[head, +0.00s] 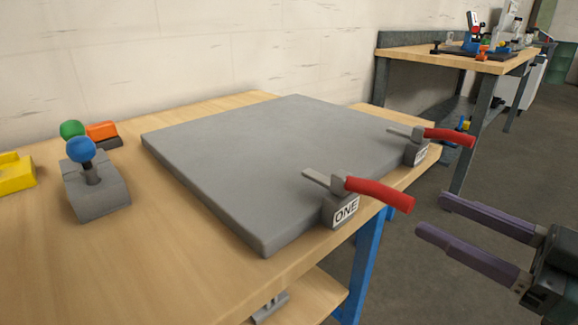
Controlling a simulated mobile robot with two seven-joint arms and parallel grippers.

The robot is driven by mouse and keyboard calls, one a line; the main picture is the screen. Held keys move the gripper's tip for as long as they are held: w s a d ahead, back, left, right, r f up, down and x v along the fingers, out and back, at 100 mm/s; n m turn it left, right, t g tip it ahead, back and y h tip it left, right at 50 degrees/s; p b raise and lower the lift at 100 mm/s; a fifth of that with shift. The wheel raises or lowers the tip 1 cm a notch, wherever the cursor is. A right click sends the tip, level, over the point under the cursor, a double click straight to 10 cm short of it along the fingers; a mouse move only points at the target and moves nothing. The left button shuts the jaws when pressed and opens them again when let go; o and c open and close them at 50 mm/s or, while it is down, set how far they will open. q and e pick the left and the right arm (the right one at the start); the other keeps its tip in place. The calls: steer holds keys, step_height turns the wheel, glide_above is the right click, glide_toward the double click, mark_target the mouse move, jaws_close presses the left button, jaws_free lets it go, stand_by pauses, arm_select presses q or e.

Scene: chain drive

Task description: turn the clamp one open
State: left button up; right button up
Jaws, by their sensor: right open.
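Clamp one (341,208) is a grey block labelled ONE at the front edge of the wooden table. Its red handle (380,193) points right, out past the table edge, and its flat metal bar (322,180) reaches over the grey plate (270,160). A second clamp (416,152) with a red handle (450,136) stands farther back on the same edge; its label is too small to read. My right gripper (432,214) is open and empty, to the right of clamp one's handle and apart from it. My left gripper is not in view.
On the wooden table (190,270) at left stand a grey block with a blue-knobbed lever (95,195), a green knob (72,130), an orange part (102,131) and a yellow block (16,172). A second workbench (440,56) stands behind. The floor at right is clear.

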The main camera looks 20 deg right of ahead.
mark_target(382, 193)
steer(key=x, duration=0.6)
steer(key=b+x, duration=0.1)
steer(key=x, duration=0.2)
steer(key=shift+a, duration=0.4)
jaws_close()
stand_by(0.9)
